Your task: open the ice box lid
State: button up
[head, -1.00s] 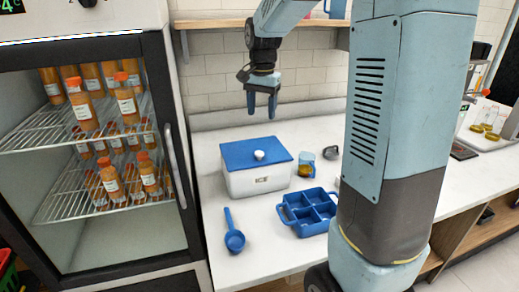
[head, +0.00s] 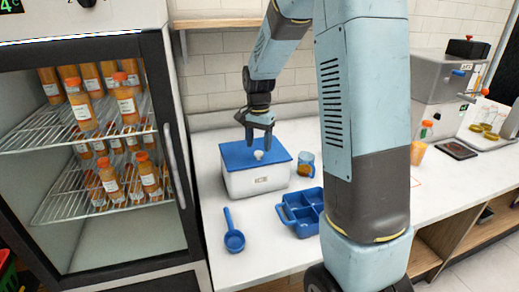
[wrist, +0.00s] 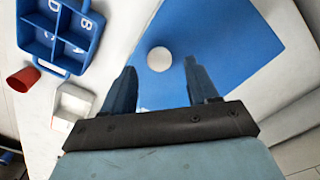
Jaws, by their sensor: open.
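The white ice box (head: 262,182), marked ICE, stands on the counter beside the fridge. Its blue lid (head: 235,153) lies flat on top, closed, with a round white knob (head: 258,155) in the middle. My gripper (head: 258,144) is just above the lid, close to the knob, with its fingers apart and nothing held. In the wrist view, the knob (wrist: 159,59) shows just ahead of and between the fingertips (wrist: 160,66), over the blue lid (wrist: 235,60). I cannot tell whether a finger touches the lid or knob.
A blue compartment tray (head: 286,222) lies right of the box's front, with a blue scoop (head: 234,240) at front left. A blue-handled jug (head: 306,166) stands close to the box's right. The fridge (head: 160,60) flanks the left; a shelf (head: 215,22) hangs above.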

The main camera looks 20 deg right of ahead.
jog(key=shift+f, duration=1.45)
grip_shut()
jog(key=shift+d, duration=0.1)
